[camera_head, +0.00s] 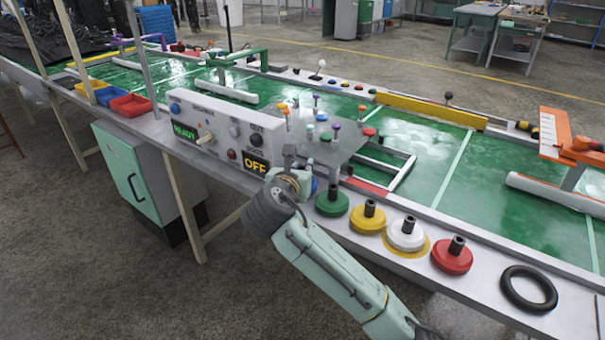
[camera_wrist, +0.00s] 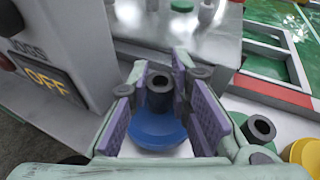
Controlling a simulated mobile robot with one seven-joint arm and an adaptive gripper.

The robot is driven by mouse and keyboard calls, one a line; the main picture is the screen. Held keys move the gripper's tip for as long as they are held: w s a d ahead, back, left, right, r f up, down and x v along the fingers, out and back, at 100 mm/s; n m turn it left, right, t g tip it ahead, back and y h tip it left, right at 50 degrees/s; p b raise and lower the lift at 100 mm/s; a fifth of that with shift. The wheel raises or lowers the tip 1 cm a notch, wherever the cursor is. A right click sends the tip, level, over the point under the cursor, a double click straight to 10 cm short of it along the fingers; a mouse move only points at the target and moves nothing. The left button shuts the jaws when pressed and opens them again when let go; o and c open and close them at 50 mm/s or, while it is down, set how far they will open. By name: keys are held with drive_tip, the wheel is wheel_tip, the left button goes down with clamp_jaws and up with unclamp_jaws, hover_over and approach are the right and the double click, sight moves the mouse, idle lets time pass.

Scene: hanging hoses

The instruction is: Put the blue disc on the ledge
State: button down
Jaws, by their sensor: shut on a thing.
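The blue disc (camera_wrist: 155,132) has a black upright knob (camera_wrist: 159,92) and shows between my fingers in the wrist view. My gripper (camera_wrist: 168,100) has its purple pads on both sides of the knob and is shut on it. In the head view my gripper (camera_head: 297,178) is by the control box's right end and hides most of the disc; a sliver of blue (camera_head: 314,186) shows. The grey ledge (camera_head: 482,284) runs along the front of the green table. I cannot tell whether the disc touches it.
To the right stand a green disc (camera_head: 332,204), a yellow disc (camera_head: 368,220), a white disc (camera_head: 405,238) and a red disc (camera_head: 452,258). A black ring (camera_head: 528,288) lies farther right. The control box (camera_head: 222,138) stands close at left.

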drive_tip(key=shift+f, duration=0.55)
drive_tip(key=shift+f, duration=0.2)
drive_tip(key=c, duration=1.5)
unclamp_jaws()
drive_tip(key=shift+r, duration=0.15)
